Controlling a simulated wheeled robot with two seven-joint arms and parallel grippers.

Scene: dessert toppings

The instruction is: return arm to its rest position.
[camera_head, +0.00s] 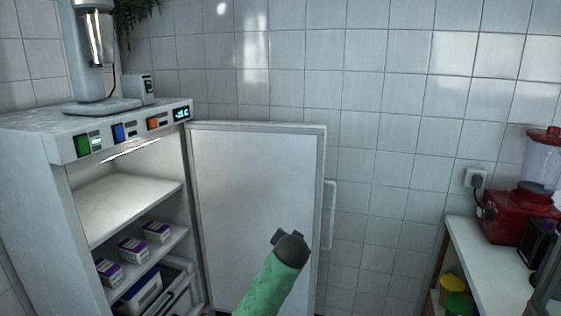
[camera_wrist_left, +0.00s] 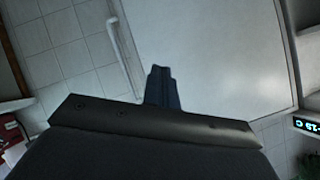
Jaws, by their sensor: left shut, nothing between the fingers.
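My left arm, in a green sleeve, comes up from the bottom of the head view. Its dark left gripper (camera_head: 289,240) is raised in front of the open fridge door (camera_head: 245,185), near the door's handle (camera_head: 330,215). In the left wrist view the fingers of the left gripper (camera_wrist_left: 162,84) are together and hold nothing. The fridge door (camera_wrist_left: 215,50) and its handle (camera_wrist_left: 124,55) show beyond them, apparently clear of the fingers. My right gripper is in neither view.
The open fridge (camera_head: 125,200) stands at the left, with an empty upper shelf and several small purple-and-white boxes (camera_head: 132,250) lower down. A mixer (camera_head: 95,60) stands on top. At the right, a counter (camera_head: 480,245) bears a red blender (camera_head: 515,215).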

